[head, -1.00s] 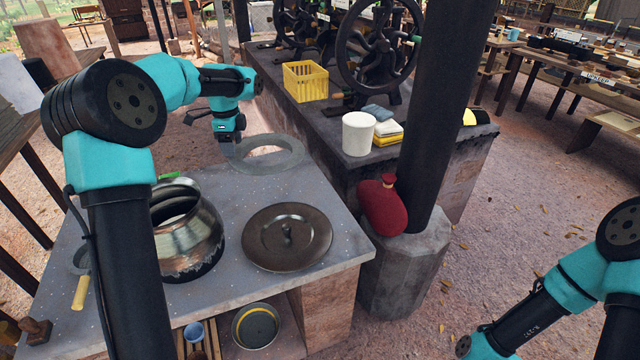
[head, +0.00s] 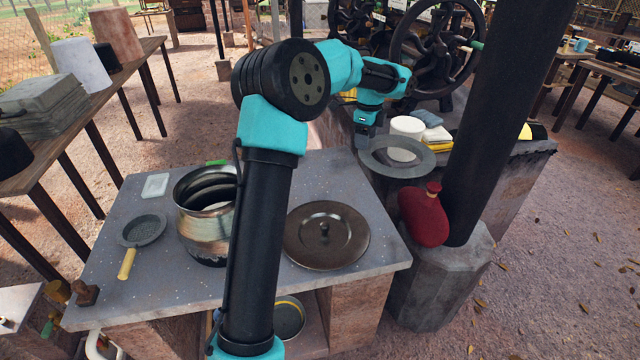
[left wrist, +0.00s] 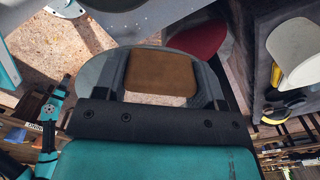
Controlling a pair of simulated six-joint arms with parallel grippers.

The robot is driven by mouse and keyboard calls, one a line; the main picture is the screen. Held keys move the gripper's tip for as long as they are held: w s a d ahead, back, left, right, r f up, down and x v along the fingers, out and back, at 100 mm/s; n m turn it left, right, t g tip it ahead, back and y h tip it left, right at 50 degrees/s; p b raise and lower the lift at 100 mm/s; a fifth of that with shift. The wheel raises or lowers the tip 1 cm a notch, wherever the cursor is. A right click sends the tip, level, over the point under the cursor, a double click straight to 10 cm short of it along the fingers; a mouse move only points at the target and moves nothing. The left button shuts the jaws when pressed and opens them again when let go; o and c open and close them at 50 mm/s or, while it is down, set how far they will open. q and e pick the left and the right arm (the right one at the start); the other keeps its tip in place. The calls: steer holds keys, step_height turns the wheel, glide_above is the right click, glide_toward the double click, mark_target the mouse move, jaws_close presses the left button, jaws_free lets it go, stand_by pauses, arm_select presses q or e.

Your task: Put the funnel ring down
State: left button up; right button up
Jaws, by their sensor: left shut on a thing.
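The funnel ring (head: 402,173) is a flat grey ring with a wide central hole. My left gripper (head: 363,140) is shut on its left edge in the head view and holds it roughly level in the air, beyond the far right corner of the grey stone counter (head: 300,178). In the left wrist view, part of the ring (left wrist: 91,71) shows beside my left gripper (left wrist: 161,72). My right gripper cannot be made out in either current view.
A red bottle (head: 424,217) rests on the pillar's stone base (head: 440,285) near the ring. The counter's far middle has bare room.

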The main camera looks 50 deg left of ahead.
arm_select(q)
steer(key=s+a+f+n, duration=0.4)
steer(key=s+f, duration=0.1)
steer(key=f, duration=0.2)
steer(key=s+a+f+n, duration=0.4)
steer(key=s+f, duration=0.2)
steer(key=f, duration=0.1)
steer(key=s+a+f+n, duration=0.4)
steer(key=s+f, duration=0.2)
steer(key=f, duration=0.1)
steer(key=shift+a+f+n, duration=0.1)
steer(key=shift+f+n, duration=0.2)
steer(key=shift+f, duration=0.1)
steer(key=w+a, duration=0.3)
steer(key=a, duration=0.1)
steer(key=w+a+f, duration=0.1)
steer(key=w+a, duration=0.2)
steer(key=a, duration=0.1)
steer(key=w+a, duration=0.3)
steer(key=a, duration=0.1)
steer(key=shift+w+a+f, duration=0.15)
steer(key=shift+a+f, duration=0.05)
steer(key=shift+a, duration=0.05)
steer(key=shift+a, duration=0.1)
steer(key=shift+w+a+f, duration=0.1)
steer(key=shift+w+f, duration=0.05)
steer(key=shift+f, duration=1.6)
